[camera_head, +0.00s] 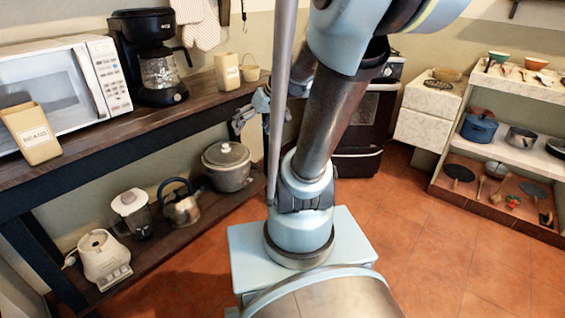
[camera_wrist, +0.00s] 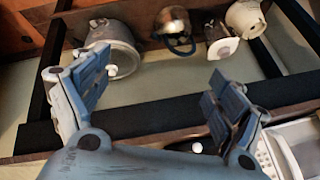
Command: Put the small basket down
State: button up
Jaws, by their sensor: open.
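A small cream basket (camera_head: 250,74) with a thin raised handle stands upright on the dark wooden upper shelf (camera_head: 180,112), near its far end. It is just right of a cream canister (camera_head: 228,72). My gripper (camera_head: 252,112) is at the shelf's front edge, below and in front of the basket in the picture, apart from it. In the wrist view my gripper (camera_wrist: 160,82) has its two fingers spread wide with nothing between them. I cannot make out the basket in the wrist view.
A pot (camera_head: 227,168), kettle (camera_head: 181,205), blender (camera_head: 132,212) and white appliance (camera_head: 103,260) stand below. The tiled floor (camera_head: 440,255) at right is clear.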

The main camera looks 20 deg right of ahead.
jog(key=s+d+f+m+g+h, duration=0.1)
jog(key=s+d+f+h, duration=0.1)
jog(key=s, duration=0.5)
jog(key=s+d+f+m+g+h, duration=0.1)
jog(key=s+d+f+m+h, duration=0.1)
jog(key=s, duration=0.5)
notch_tip(320, 180, down, 2)
jog(key=d+h, duration=0.1)
jog(key=d, duration=0.2)
jog(key=shift+f, duration=0.15)
jog(key=shift+w+f, duration=0.2)
jog(key=shift+w, duration=0.25)
